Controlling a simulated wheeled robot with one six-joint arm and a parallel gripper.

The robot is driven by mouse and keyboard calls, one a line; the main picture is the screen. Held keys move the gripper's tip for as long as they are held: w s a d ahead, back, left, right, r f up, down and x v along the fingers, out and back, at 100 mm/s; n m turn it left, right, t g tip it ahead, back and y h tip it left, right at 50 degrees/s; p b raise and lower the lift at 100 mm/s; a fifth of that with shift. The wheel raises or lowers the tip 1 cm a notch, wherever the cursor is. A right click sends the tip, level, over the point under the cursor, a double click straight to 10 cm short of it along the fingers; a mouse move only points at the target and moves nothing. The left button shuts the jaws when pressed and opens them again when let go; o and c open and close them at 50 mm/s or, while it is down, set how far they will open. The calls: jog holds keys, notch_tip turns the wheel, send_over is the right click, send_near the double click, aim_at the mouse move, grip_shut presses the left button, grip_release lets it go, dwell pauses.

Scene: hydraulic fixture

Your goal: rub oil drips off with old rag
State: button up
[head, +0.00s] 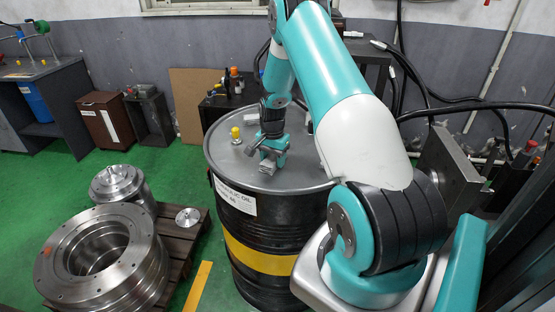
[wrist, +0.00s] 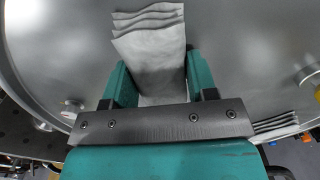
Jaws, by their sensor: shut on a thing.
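My gripper (head: 272,156) is low over the lid of a black oil drum (head: 300,178). It is shut on a grey folded rag (head: 267,167). In the wrist view the rag (wrist: 150,45) sits between the two teal fingers, with its layered folded end sticking out past them. The rag is at or just above the grey metal lid; I cannot tell whether it touches. The lid (wrist: 245,40) looks plain grey around the rag. I cannot make out any oil drips in either view.
A yellow-capped fitting (head: 236,134) stands on the lid left of my gripper. Machined steel rings (head: 100,257) sit on a pallet left of the drum. Green floor lies open behind them.

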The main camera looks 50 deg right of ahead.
aim_at(252, 163)
jog(key=shift+w+a+b, duration=0.2)
jog(key=shift+w+a, duration=0.4)
jog(key=shift+w, duration=0.4)
jog(key=shift+w+a+b, duration=0.15)
jog(key=shift+w+a, duration=0.5)
jog(key=shift+w, duration=0.35)
jog(key=shift+w+a+b, duration=0.2)
jog(key=shift+w+a, duration=0.4)
jog(key=shift+w, duration=0.4)
jog(key=shift+r+p, duration=1.95)
jog(key=shift+r, duration=1)
jog(key=shift+r, duration=0.1)
jog(key=shift+r+p, duration=0.95)
jog(key=shift+r, duration=0.5)
